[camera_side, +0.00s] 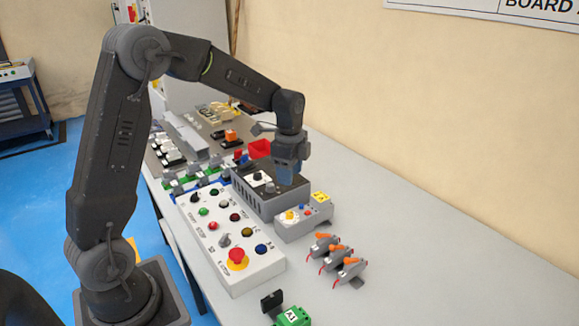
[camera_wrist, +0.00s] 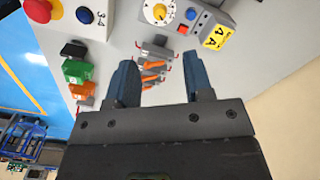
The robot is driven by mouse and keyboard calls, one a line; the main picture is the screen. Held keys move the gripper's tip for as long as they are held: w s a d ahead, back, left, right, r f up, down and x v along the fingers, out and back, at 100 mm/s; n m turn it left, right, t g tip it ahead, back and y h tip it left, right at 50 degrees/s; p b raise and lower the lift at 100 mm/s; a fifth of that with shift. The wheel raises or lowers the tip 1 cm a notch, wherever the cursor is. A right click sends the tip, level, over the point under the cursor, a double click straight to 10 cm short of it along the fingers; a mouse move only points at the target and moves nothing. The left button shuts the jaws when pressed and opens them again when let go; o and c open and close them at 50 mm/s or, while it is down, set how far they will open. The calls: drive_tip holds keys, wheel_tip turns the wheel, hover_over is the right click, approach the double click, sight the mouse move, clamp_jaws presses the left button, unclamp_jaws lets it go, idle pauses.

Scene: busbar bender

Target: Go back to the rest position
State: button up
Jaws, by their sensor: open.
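My gripper (camera_side: 287,170) hangs from the bent arm in the side view, pointing down over a dark grey vented box (camera_side: 270,196). I cannot tell the gap between the fingertips and the box top. In the wrist view my gripper (camera_wrist: 160,72) shows two blue fingers spread apart with nothing between them. Several grey connectors with orange levers (camera_wrist: 153,66) show on the table beyond the fingers. They also show in the side view (camera_side: 345,262), to the right of the box and clear of my gripper.
A white control panel (camera_side: 232,270) with buttons and a red emergency stop stands left of the box. A small grey box (camera_side: 303,220) with a yellow dial is in front. A green terminal block (camera_side: 292,316) lies near. The table's right side (camera_side: 440,240) is free.

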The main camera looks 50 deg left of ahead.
drive_tip(key=shift+r, duration=0.75)
drive_tip(key=s+d+r+n+t, duration=0.3)
drive_tip(key=s+d+r+n, duration=0.35)
drive_tip(key=s+r, duration=0.3)
drive_tip(key=s+d+n+t, duration=0.1)
drive_tip(key=s+d+n, duration=0.1)
drive_tip(key=s, duration=0.4)
drive_tip(key=s+d+n+t, duration=0.1)
drive_tip(key=s+d+n, duration=0.2)
drive_tip(key=s, duration=0.4)
drive_tip(key=shift+d+t, duration=0.2)
drive_tip(key=shift+t, duration=0.1)
drive_tip(key=shift+w+f+n, duration=0.1)
drive_tip(key=shift+n, duration=0.15)
drive_tip(key=shift+c, duration=0.3)
